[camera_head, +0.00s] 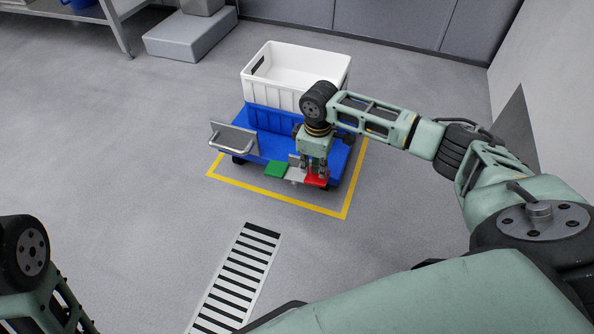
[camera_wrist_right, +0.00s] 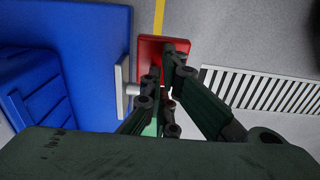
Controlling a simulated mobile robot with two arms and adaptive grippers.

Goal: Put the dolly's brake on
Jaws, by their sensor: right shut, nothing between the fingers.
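The dolly (camera_head: 262,156) is a low blue platform inside a yellow floor outline, with a metal handle (camera_head: 233,138) at its left. On its near edge are a green pad (camera_head: 276,170) and a red pad (camera_head: 317,182), with a grey metal bracket (camera_head: 295,172) between them. My right gripper (camera_head: 316,171) points down at the red pad, shut and empty. In the right wrist view, its fingertips (camera_wrist_right: 168,68) overlap the red pad (camera_wrist_right: 150,46); I cannot tell whether they touch it. My left gripper is out of view.
A white crate (camera_head: 290,93) stands on a blue crate (camera_head: 268,118) on the dolly. A striped floor mat (camera_head: 240,275) lies in front. Grey blocks (camera_head: 188,38) and a metal shelf (camera_head: 60,12) are behind; a wall (camera_head: 550,70) is at right. Left floor is clear.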

